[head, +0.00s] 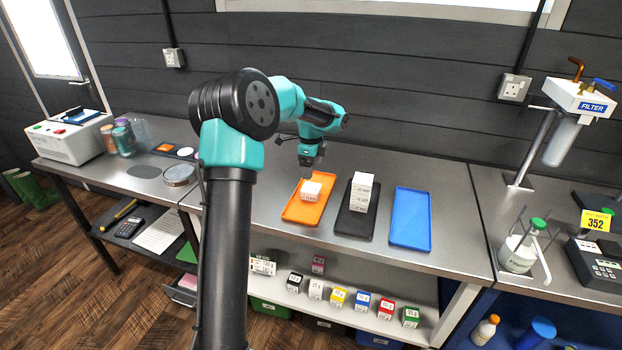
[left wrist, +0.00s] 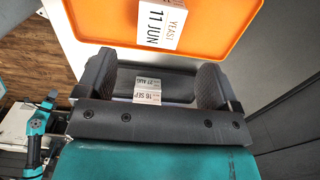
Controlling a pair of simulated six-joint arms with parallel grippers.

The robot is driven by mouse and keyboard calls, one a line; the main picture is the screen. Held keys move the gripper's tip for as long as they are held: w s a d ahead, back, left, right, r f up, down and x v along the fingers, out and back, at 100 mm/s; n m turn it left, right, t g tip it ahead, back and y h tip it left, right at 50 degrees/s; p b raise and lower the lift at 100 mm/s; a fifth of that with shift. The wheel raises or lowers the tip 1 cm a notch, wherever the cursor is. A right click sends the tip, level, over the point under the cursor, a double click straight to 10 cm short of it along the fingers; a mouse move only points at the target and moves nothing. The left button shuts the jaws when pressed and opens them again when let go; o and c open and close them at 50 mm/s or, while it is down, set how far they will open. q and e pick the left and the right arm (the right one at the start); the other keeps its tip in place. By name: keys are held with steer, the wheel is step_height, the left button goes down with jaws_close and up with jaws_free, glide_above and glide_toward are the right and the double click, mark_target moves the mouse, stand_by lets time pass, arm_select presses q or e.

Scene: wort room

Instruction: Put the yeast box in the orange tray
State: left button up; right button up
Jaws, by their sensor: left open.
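The yeast box (head: 311,191), white with a printed label, rests in the orange tray (head: 300,216) on the steel bench. In the left wrist view, the box (left wrist: 163,18) shows its "YEAST" and "11 JUN" lettering against the orange tray (left wrist: 222,32). My left gripper (head: 308,168) hangs just above the far end of the tray, pointing down. In the left wrist view the two fingers of the gripper (left wrist: 156,82) are spread apart, with the yeast box outside them. Its jaws are open and hold nothing that I can see. My right gripper is not in view.
A black tray (head: 352,228) beside the orange one holds white boxes (head: 361,190). A blue tray (head: 411,217) to its right is empty. Coloured boxes stand on the shelf (head: 345,310) below. A filter (head: 565,140) stands at the right.

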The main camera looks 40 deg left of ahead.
arm_select(q)
step_height(320, 180, up, 3)
steer(key=shift+f, duration=0.1)
stand_by(0.5)
